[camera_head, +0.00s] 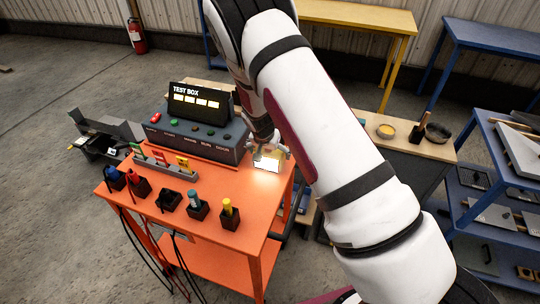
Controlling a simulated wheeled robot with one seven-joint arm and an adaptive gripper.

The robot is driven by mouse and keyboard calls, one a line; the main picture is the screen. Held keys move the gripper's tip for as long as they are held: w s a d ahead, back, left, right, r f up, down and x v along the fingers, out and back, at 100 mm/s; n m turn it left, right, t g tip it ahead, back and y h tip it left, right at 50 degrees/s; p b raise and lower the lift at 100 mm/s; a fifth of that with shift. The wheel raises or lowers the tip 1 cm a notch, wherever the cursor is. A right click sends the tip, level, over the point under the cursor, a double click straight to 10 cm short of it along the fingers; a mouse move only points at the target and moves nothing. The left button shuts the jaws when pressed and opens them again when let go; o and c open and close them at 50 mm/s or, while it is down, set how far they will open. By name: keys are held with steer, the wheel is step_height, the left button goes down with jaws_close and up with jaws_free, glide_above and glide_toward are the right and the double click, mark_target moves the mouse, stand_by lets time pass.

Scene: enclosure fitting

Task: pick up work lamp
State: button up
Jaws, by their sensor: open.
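The work lamp (267,163) looks like a small box with a bright, glowing pale-yellow face. It is at the right rear of the orange cart's top, beside the test box, and lights the orange surface around it. My gripper (268,152) is open right at the lamp, with its fingers at the lamp's upper part. My white arm comes down from the top of the view and covers part of the area to the right. I cannot tell whether the fingers touch the lamp.
The test box (195,137) stands close to the left of my gripper on the orange cart (262,208). Several small black holders with coloured tools line the cart's front.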

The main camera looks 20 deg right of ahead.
steer(key=c, duration=1.8)
steer(key=shift+c, duration=0.2)
steer(key=shift+r, duration=0.15)
